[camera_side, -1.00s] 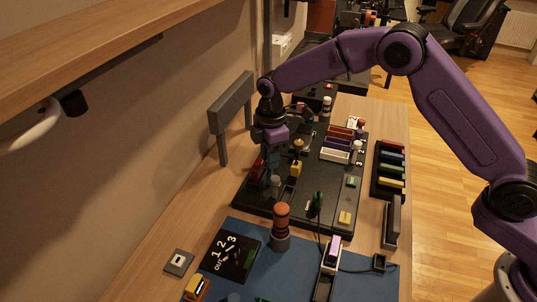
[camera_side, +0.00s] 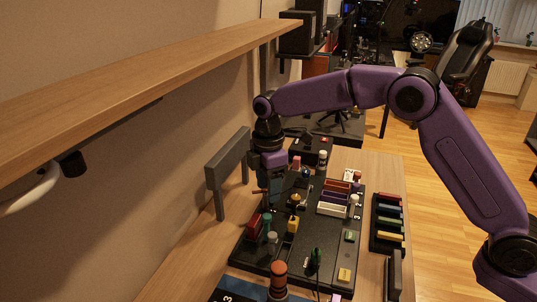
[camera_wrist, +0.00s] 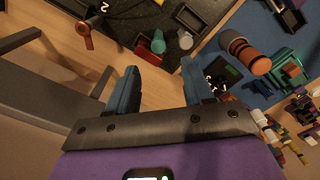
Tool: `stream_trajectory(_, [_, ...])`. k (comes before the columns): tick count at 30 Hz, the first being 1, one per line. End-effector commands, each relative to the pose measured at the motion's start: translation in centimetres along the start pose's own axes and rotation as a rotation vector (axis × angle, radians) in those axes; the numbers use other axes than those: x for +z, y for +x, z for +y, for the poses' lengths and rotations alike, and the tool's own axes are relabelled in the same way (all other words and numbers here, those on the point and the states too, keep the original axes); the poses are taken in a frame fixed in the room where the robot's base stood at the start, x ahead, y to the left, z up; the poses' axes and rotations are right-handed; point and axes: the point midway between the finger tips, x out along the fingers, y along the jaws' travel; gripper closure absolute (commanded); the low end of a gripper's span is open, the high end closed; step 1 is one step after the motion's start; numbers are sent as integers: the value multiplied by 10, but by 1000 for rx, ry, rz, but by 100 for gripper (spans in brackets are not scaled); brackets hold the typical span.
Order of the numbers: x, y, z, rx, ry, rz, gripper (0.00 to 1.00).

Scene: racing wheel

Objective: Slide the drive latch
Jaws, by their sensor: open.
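My gripper (camera_side: 275,196) points down over the far left part of the black board (camera_side: 330,262). In the wrist view its two blue fingers (camera_wrist: 160,85) are spread apart with nothing between them. A small orange-brown handle (camera_wrist: 84,32) sits at the board's edge, left of the fingers in the wrist view; a reddish piece (camera_side: 259,191) shows beside the gripper in the side view. A red block (camera_side: 254,226) and a green cylinder (camera_side: 267,224) stand nearer the camera at the board's left edge. I cannot tell which part is the drive latch.
A grey upright frame (camera_side: 228,165) stands left of the board, close to my gripper. An orange-and-black knob (camera_side: 279,277) rises at the front. Coloured trays (camera_side: 332,208) and a rack of coloured bars (camera_side: 388,222) lie to the right. A wooden shelf (camera_side: 150,80) overhangs the left.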

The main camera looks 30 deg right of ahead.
Motion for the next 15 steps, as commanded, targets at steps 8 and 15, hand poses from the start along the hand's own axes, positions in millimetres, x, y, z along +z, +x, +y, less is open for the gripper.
stream_trajectory(8, [0,-57,1,3,1,2,49])
stream_trajectory(15, [0,-84,0,0,1,0,49])
